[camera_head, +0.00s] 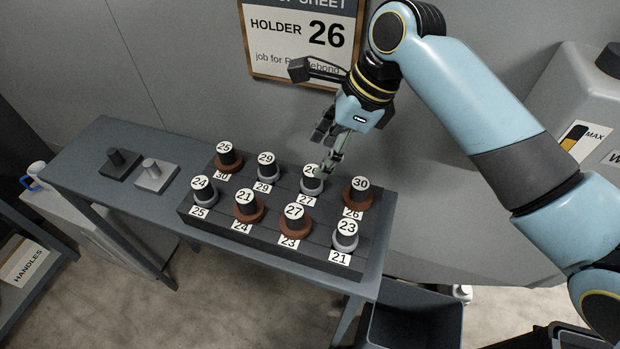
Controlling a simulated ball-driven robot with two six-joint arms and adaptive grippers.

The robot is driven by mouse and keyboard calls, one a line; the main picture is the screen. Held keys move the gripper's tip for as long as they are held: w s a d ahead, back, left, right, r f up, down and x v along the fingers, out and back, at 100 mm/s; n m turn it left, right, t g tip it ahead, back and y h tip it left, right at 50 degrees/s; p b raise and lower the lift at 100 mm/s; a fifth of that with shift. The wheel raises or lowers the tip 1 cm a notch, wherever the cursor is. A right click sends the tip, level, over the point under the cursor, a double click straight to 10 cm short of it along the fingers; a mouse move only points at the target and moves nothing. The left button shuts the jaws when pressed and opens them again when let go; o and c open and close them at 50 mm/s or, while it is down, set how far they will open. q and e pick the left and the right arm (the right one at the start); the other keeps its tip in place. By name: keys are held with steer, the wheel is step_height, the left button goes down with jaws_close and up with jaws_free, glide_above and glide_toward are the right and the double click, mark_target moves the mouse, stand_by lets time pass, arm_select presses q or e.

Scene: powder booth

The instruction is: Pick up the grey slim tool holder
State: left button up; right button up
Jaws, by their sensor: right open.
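Several grey-ringed holders and several brown-ringed ones stand in two rows on a dark rack (262,243). The grey ones are labelled 24 (204,192), 29 (267,167), 23 (346,236) and one in the back row (311,183) whose number is partly hidden by my gripper. That one stands behind the slot label 27. My right gripper (325,152) is open, pointing down just above and behind this holder. I cannot tell whether a finger touches it. Which grey holder is the slim one is hard to tell. My left gripper is not in view.
The rack sits on a grey bench (140,195) with two small blocks with posts (155,174) at its left. A sign (303,40) reading "HOLDER 26" hangs on the wall behind. Brown holders 30 (357,193) and 27 (295,220) stand close to the gripper. A dark bin (412,318) stands below right.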

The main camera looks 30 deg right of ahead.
mark_target(312, 170)
steer(key=shift+w+a+f, duration=0.25)
steer(key=shift+w+f, duration=0.05)
steer(key=shift+f, duration=0.35)
steer(key=shift+w+a+f, duration=0.1)
steer(key=shift+w+f, duration=0.05)
steer(key=shift+f, duration=0.45)
steer(key=shift+w+f, duration=0.15)
steer(key=shift+f, duration=0.4)
steer(key=x, duration=0.1)
steer(key=p+x, duration=0.1)
steer(key=shift+w+f, duration=0.2)
steer(key=shift+f, duration=0.15)
steer(key=shift+w+f, duration=0.1)
steer(key=shift+f, duration=0.3)
steer(key=c, duration=0.5)
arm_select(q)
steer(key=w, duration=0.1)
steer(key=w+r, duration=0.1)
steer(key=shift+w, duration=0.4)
arm_select(e)
jaws_close()
